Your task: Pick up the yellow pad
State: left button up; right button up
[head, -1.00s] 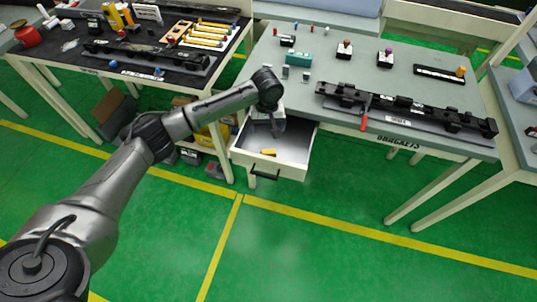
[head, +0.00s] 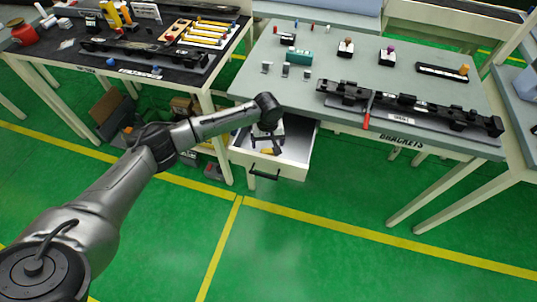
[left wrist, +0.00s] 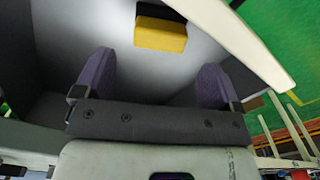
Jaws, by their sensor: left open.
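The yellow pad (head: 265,151) lies in the open drawer (head: 296,166) under the grey bench. In the head view my left gripper partly covers it. In the left wrist view the yellow pad (left wrist: 161,35) shows as a small yellow block with a black part along its top edge, resting on the pale drawer floor. My left gripper (head: 267,142) is over the drawer; its two purple-grey fingers (left wrist: 154,75) are spread apart with nothing between them. The pad is beyond the fingertips and apart from them. My right gripper is in neither view.
The drawer's front wall with its dark handle (head: 264,174) and its side walls stand around the pad. The bench top (head: 330,70) overhangs the drawer's back and carries small parts and a long black bracket (head: 410,106). A dark bench (head: 150,45) stands to the left.

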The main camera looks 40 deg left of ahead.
pick_arm(q)
notch_tip(320, 180, down, 4)
jog(key=shift+b, duration=0.6)
jog(key=c, duration=1.1)
jog(key=shift+r, duration=0.15)
notch_tip(320, 180, up, 8)
jog(key=p, duration=0.3)
jog(key=shift+w+r, duration=0.1)
jog(key=shift+r, duration=0.85)
